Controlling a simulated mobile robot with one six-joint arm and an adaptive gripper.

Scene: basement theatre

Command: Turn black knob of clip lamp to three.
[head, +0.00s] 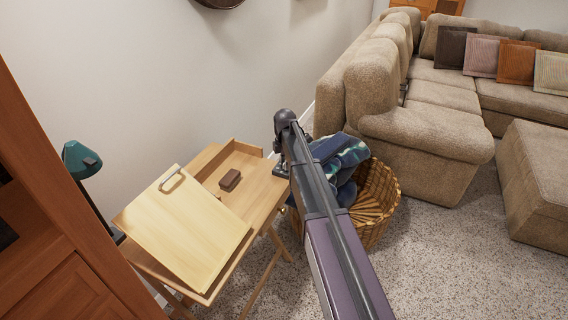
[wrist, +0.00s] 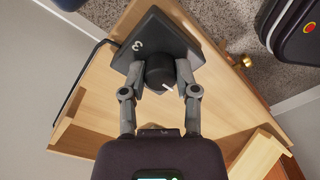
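A black knob (wrist: 160,70) sits on a dark angular base (wrist: 153,43) near a corner of a wooden desk in the wrist view. A pale "3" shows on the base, to the upper left of the knob. My gripper (wrist: 160,73) has one grey finger on each side of the knob. I cannot tell whether the fingertips press on it or leave a small gap. In the head view my gripper is mostly hidden behind my arm, over the desk's right side. A teal lamp head (head: 81,160) stands left of the desk.
The desk (head: 262,188) has a tilted board (head: 185,228) and a small brown box (head: 229,180). A wicker basket (head: 376,211) with blue cloth stands right of it. A wooden cabinet (head: 45,190) is at left, and a beige sofa (head: 425,125) at right. A black cord (wrist: 75,85) runs along the desk.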

